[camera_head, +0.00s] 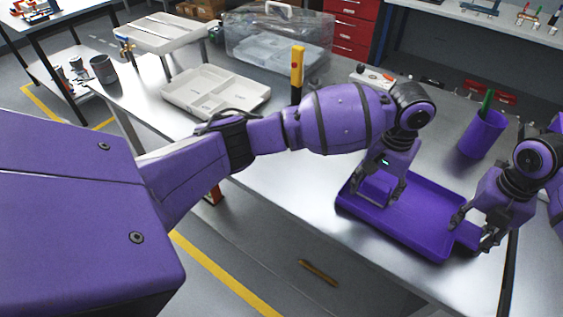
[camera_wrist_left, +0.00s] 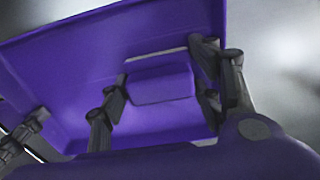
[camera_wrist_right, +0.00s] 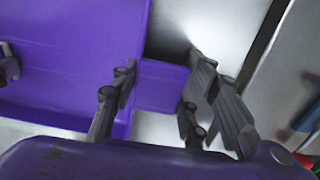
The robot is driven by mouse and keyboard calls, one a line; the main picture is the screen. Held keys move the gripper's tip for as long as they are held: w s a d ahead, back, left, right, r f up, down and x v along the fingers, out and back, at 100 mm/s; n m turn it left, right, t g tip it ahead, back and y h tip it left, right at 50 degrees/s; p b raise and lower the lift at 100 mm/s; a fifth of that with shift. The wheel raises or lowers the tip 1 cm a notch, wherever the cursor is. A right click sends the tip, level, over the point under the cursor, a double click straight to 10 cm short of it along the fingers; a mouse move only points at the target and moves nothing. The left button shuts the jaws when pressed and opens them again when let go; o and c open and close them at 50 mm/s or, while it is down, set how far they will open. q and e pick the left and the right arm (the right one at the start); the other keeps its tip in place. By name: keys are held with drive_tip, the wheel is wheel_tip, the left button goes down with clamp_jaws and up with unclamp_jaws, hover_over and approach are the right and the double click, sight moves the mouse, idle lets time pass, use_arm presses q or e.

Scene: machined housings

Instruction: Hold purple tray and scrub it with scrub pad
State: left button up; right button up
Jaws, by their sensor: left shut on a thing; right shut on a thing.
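The purple tray (camera_head: 425,225) lies flat on the metal table, at the right of the head view. My left gripper (camera_head: 379,188) is shut on a purple block-like scrub pad (camera_wrist_left: 160,86) at the tray's far left part. Whether the pad touches the tray floor is hard to tell. My right gripper (camera_head: 469,236) is shut on the tray's tab-like handle (camera_wrist_right: 162,86) at its right end. The tray (camera_wrist_right: 60,55) fills the left of the right wrist view, where a finger of my left gripper shows at the edge.
A purple cup (camera_head: 481,136) with a green item stands behind the tray. A beige divided tray (camera_head: 215,92), a clear bin (camera_head: 278,45) and a yellow-and-black upright object (camera_head: 297,70) are farther back. The table's front edge runs close to the purple tray.

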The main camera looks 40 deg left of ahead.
sight(397, 207)
use_arm(q)
drive_tip(key=shift+o, duration=0.2)
drive_tip(key=shift+s+d+f, duration=0.15)
drive_tip(key=shift+d+f, duration=0.05)
drive_tip(key=shift+d, duration=0.7)
drive_tip(key=shift+d+r, duration=0.2)
drive_tip(key=shift+d, duration=0.95)
drive_tip(key=shift+d+r, duration=0.2)
drive_tip(key=shift+d, duration=0.95)
drive_tip(key=shift+c, duration=0.2)
drive_tip(key=shift+a+f, duration=0.2)
drive_tip(key=shift+a, duration=1.4)
drive_tip(key=shift+a+f, duration=0.2)
drive_tip(key=shift+a, duration=1.4)
drive_tip(key=shift+w+r, duration=0.2)
drive_tip(key=shift+r, duration=3.45)
use_arm(e)
drive_tip(key=o, duration=1.1)
